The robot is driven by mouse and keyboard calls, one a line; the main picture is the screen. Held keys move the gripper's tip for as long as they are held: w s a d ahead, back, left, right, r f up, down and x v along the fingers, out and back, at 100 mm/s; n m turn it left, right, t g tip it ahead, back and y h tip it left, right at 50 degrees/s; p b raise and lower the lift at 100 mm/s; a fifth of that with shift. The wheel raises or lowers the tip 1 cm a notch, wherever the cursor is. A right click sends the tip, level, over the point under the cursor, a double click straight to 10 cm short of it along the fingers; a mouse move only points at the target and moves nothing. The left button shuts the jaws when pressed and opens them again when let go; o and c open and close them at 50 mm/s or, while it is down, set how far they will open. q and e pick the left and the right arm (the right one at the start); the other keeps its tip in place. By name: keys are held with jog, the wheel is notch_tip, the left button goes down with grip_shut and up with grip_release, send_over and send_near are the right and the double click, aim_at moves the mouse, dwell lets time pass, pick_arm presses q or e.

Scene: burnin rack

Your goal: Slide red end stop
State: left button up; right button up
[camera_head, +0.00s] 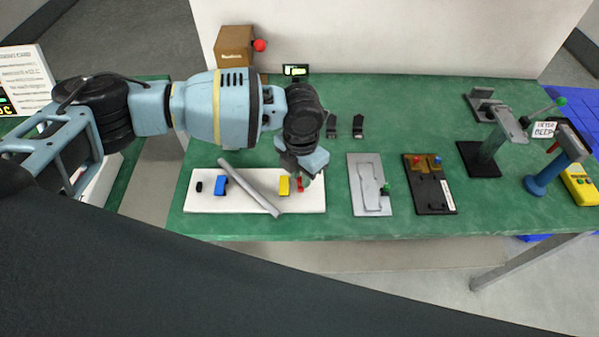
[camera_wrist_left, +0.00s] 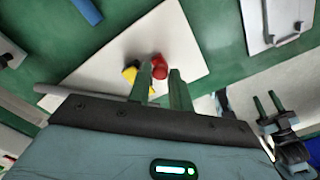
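The red end stop (camera_head: 300,185) sits near the right end of a white board (camera_head: 235,204), beside a yellow block (camera_head: 284,186). My left gripper (camera_head: 303,176) is over that end and hides part of it. In the left wrist view its two fingers (camera_wrist_left: 162,72) stand apart, with the red end stop (camera_wrist_left: 159,66) at their tips. A gap shows beside the right finger; I cannot tell whether the left one touches. My right gripper (camera_wrist_left: 268,102) appears at the right of the left wrist view, its two fingers apart and empty.
A grey bar (camera_head: 248,186) lies slantwise across the board, near a blue block (camera_head: 221,185). A grey plate (camera_head: 367,171) and a dark fixture (camera_head: 430,184) lie to the right. A brown box (camera_head: 234,46) stands at the back. Green table is clear between board and plate.

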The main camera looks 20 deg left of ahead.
aim_at(300, 179)
pick_arm(q)
jog(key=o, duration=0.4)
jog(key=shift+a, duration=0.1)
jog(key=shift+c, duration=0.2)
notch_tip(300, 179, up, 7)
jog(key=shift+f, duration=0.2)
jog(key=shift+r, duration=0.65)
